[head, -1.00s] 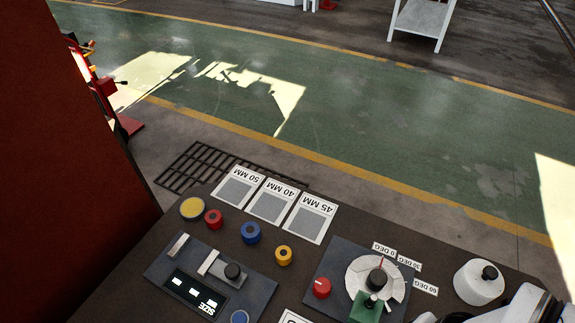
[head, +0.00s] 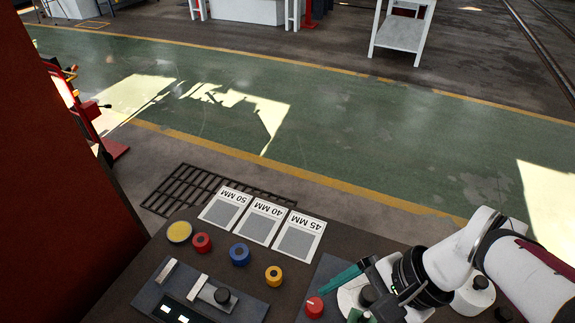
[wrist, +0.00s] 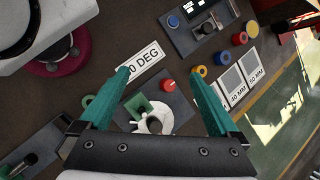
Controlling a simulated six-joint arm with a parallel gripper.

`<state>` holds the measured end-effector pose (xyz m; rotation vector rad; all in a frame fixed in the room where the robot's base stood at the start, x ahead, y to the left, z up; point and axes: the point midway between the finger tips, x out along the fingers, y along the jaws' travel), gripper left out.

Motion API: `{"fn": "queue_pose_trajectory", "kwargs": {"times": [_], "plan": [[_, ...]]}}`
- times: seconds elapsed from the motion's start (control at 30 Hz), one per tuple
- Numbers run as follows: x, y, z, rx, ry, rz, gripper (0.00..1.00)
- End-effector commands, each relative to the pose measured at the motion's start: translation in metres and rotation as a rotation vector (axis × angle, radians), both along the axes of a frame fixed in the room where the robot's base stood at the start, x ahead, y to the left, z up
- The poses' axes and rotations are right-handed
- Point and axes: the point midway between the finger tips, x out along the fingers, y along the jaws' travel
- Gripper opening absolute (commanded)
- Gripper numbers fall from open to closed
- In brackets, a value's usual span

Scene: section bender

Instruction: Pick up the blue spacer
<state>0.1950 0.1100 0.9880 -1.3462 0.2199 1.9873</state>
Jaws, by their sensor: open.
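The blue spacer (head: 239,254) is a short ring standing on the dark bench top, between the red spacer (head: 202,242) and the yellow spacer (head: 274,276). In the wrist view the blue spacer (wrist: 223,58) lies to the right, beyond the right fingertip. My gripper (wrist: 160,73) has teal fingers spread wide with nothing held between them. In the head view one teal finger (head: 342,278) shows above the dial panel, right of the spacers and apart from them. The other finger is hard to make out there.
Three labelled pads (head: 262,222) lie behind the spacers, and a round yellow disc (head: 179,232) is at their left. The size panel (head: 240,308) with its slide is in front. A red knob (head: 314,307) and an angle dial (wrist: 153,122) sit beneath my gripper.

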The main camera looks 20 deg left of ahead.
Motion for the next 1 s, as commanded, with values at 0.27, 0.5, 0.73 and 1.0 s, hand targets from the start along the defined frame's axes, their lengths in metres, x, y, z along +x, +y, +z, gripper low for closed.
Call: {"fn": "queue_pose_trajectory", "kwargs": {"times": [0.27,0.5,0.73,1.0], "plan": [[0.127,0.106,-0.095,0.371,0.430,-0.402,0.97],[0.153,0.135,-0.146,0.447,0.536,-0.549,0.97],[0.140,0.191,-0.173,0.446,0.537,-0.548,0.97],[0.132,0.230,-0.192,0.446,0.535,-0.548,0.97]]}}
